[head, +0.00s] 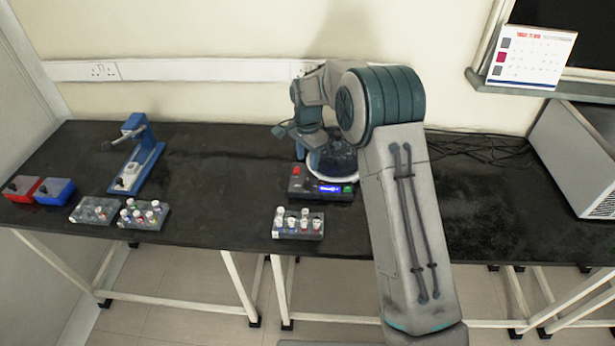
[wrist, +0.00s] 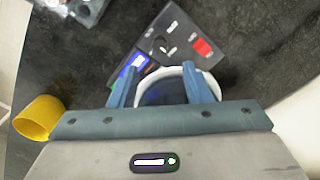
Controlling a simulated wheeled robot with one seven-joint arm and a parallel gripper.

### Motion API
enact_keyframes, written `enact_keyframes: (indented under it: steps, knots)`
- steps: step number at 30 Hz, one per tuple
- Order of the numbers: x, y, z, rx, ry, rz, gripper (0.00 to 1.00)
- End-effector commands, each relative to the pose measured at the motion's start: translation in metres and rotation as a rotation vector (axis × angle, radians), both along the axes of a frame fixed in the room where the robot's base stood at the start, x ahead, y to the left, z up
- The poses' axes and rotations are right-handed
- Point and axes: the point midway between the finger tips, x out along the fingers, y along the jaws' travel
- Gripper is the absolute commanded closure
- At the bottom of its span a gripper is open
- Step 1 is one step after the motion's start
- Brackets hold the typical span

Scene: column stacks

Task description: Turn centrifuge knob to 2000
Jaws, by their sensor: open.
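The centrifuge (head: 332,165) stands on the black bench, a round bowl with a pale rim, partly hidden by my arm. Its dark front panel (head: 310,193) carries a red button, a lit blue display (head: 329,189) and a green button. In the wrist view the panel (wrist: 180,32) lies beyond my fingers, with the red button (wrist: 203,47) at right and the blue display (wrist: 133,66) at left. The small dark shape with pale marks (wrist: 165,47) between them may be the knob; its setting is unreadable. My gripper (wrist: 160,72) is open and empty, over the bowl's rim (wrist: 168,71).
A rack of capped tubes (head: 298,226) stands in front of the panel. More racks (head: 143,215), a blue stand device (head: 137,165) and red and blue boxes (head: 54,191) are at left. A yellow cylinder (wrist: 38,118) shows in the wrist view. Bench right of my arm has clear room.

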Motion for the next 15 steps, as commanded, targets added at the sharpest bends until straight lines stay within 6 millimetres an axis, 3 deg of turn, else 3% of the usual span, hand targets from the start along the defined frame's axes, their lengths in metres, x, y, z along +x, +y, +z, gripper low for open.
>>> enact_keyframes:
  steps: [9,15]
  knots:
    - [-0.001,0.000,-0.063,-0.001,0.004,0.002,0.56]
    - [0.000,0.000,-0.084,0.001,0.001,0.000,0.56]
